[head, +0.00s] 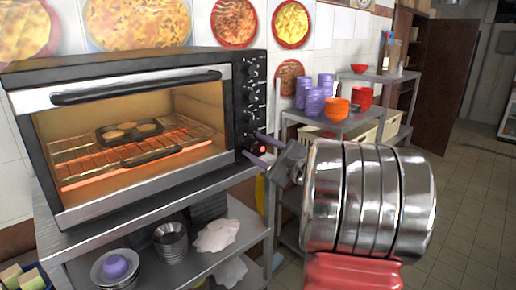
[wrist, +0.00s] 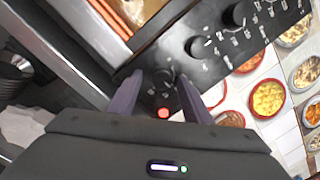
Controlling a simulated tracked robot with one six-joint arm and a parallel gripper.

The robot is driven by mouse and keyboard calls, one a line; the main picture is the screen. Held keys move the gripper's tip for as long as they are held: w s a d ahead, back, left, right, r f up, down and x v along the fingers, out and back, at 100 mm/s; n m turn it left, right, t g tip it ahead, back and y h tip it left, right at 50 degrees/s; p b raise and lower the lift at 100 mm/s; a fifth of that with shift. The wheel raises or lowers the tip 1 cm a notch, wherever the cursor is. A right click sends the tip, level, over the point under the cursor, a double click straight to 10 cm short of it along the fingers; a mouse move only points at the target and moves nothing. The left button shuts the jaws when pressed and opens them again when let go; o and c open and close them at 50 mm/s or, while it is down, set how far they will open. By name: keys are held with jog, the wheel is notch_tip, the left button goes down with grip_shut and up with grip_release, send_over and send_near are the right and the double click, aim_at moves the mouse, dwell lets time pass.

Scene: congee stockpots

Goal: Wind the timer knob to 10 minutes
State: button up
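The toaster oven (head: 140,208) stands on a steel shelf unit with a column of black knobs on its right-hand panel. The lowest knob (wrist: 165,76), beside a lit red lamp (wrist: 163,113), lies between the fingertips of my gripper (wrist: 160,82) in the wrist view. The purple fingers are apart, one on each side of this knob; I cannot tell whether they touch it. The dial markings are too small to read. In the head view my gripper (head: 261,149) reaches the panel's bottom and partly hides this knob.
More knobs (wrist: 199,47) sit farther up the panel. Inside the glowing oven, a dark tray (head: 130,131) holds several round pieces. Metal bowls (head: 171,243) stand on the shelf below. Purple cups (head: 313,102) and orange bowls (head: 336,109) stand on a shelf behind.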

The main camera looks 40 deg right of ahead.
jog(key=shift+r, duration=0.1)
jog(key=shift+s, duration=0.45)
jog(key=s+f, duration=0.1)
jog(key=s, duration=1.2)
jog(key=shift+d+f, duration=0.2)
jog(key=shift+d, duration=0.05)
jog(key=shift+w, duration=0.1)
